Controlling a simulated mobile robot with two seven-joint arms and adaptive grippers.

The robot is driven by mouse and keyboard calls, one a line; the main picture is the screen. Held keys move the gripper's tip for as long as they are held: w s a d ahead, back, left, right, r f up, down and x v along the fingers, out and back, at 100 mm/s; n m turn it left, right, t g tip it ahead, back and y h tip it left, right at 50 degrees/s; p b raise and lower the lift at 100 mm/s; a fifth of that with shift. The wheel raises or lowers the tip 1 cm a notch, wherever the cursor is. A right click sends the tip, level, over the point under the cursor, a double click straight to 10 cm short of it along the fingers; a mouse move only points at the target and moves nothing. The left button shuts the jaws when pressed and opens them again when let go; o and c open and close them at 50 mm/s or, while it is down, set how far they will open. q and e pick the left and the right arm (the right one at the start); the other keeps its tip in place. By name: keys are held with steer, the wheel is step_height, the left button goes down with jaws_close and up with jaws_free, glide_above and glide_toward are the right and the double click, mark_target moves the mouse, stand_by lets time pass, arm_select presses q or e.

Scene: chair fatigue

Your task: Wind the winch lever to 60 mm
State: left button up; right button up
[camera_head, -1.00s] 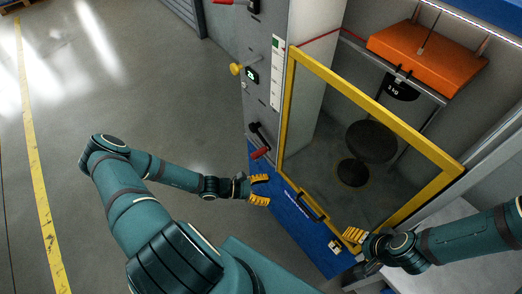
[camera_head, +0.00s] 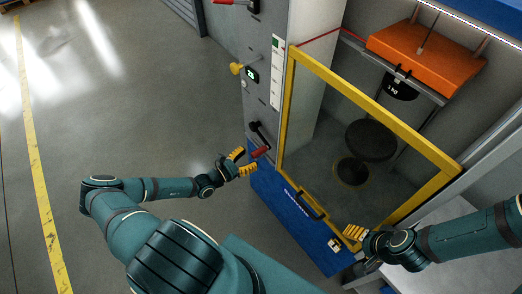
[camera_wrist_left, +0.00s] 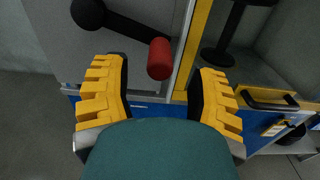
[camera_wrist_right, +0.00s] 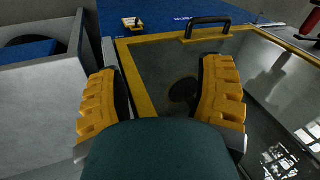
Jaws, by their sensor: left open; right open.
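The winch lever is a black crank arm (camera_head: 257,134) with a red grip (camera_head: 260,152), low on the grey side panel of the machine. In the left wrist view the red grip (camera_wrist_left: 160,58) stands just beyond my fingertips, between the two fingers. My left gripper (camera_head: 244,162) is open beside the red grip, with nothing held. A small display (camera_head: 252,75) sits higher on the panel; I cannot read its value. My right gripper (camera_head: 354,238) is open and empty at the lower right corner of the yellow door frame. I cannot tell whether it touches the frame.
A yellow-framed clear door (camera_head: 374,98) covers the machine's front, with a black handle (camera_head: 311,207) low down. A yellow knob (camera_head: 236,69) juts from the panel. The floor at left is clear.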

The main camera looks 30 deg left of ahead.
mark_target(266, 147)
arm_select(q)
steer(key=x, duration=0.6)
steer(key=shift+w+d, duration=0.1)
jaws_close()
